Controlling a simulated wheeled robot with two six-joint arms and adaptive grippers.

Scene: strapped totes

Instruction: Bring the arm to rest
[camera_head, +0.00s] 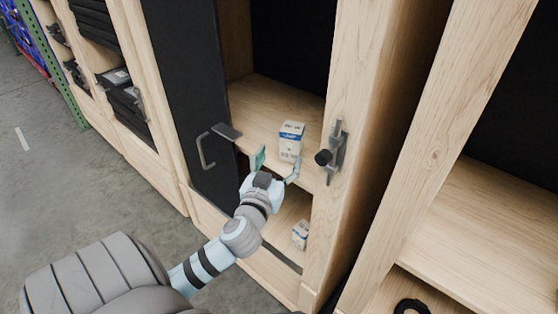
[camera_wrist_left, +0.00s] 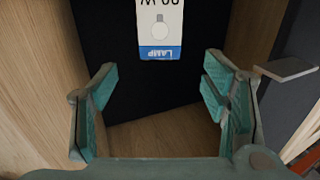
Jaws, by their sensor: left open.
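My left gripper (camera_head: 274,165) is open at the front of a wooden cabinet, its two fingers apart. In the left wrist view the open fingers (camera_wrist_left: 162,105) show with nothing between them. A white and blue lamp box (camera_head: 291,141) stands on the cabinet shelf just beyond the fingertips. It also shows at the top of the left wrist view (camera_wrist_left: 160,28), ahead of the fingers and apart from them. The right gripper does not show in either view.
A dark cabinet door (camera_head: 190,90) with a handle stands open on the left. A latch (camera_head: 333,155) sits on the wooden post right of the shelf. Another small box (camera_head: 300,234) is on the lower shelf. Grey floor (camera_head: 50,190) lies clear at the left.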

